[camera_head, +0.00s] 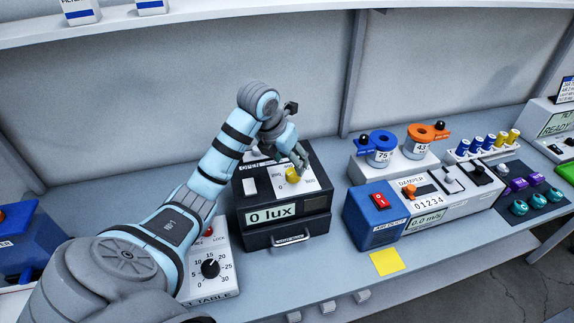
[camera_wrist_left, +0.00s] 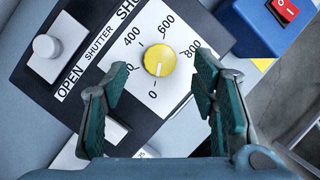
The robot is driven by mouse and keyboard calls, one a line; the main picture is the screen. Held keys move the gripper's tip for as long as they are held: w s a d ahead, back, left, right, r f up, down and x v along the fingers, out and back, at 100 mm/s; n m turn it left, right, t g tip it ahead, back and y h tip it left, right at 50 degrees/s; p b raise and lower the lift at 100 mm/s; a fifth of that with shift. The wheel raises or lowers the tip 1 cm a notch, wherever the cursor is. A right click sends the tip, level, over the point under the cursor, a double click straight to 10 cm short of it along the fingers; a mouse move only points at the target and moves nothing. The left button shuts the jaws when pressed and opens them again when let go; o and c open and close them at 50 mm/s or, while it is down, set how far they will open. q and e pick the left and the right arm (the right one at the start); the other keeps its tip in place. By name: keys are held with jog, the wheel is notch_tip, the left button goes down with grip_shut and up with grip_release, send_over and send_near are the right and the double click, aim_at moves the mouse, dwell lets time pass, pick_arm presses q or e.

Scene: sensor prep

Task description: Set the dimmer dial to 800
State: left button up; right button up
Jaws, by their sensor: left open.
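The dimmer dial is a yellow round knob (camera_wrist_left: 159,60) on a white scale plate marked 0, 400, 600 and 800. Another mark is partly hidden by a finger. The knob's white pointer line points down to 0. In the head view the dial (camera_head: 292,175) is on top of a black box, whose display (camera_head: 270,214) reads 0 lux. My left gripper (camera_head: 299,158) is just above the dial. In the left wrist view its green-padded fingers (camera_wrist_left: 160,88) are spread apart, empty, either side of and slightly below the knob. My right gripper is not in view.
A white shutter slider (camera_wrist_left: 46,46) sits beside the scale. A blue box with a red switch (camera_head: 379,213) stands close right of the black box. A yellow note (camera_head: 387,262) lies in front.

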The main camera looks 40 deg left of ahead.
aim_at(293, 172)
pick_arm(q)
jog(key=b+x, duration=0.2)
jog(key=x, duration=0.1)
jog(key=b+x, duration=0.1)
jog(key=shift+s+d+f, duration=0.1)
jog(key=shift+s+f, duration=0.2)
jog(key=shift+f, duration=0.1)
jog(key=shift+w+f, duration=0.2)
jog(key=shift+w, duration=0.1)
jog(key=shift+r, duration=0.1)
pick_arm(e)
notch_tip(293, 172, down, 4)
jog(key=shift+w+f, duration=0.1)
pick_arm(q)
jog(key=shift+s, duration=0.1)
jog(key=c, duration=0.3)
jog(key=shift+s+r, duration=0.1)
jog(key=c, duration=0.8)
jog(key=shift+c, duration=0.2)
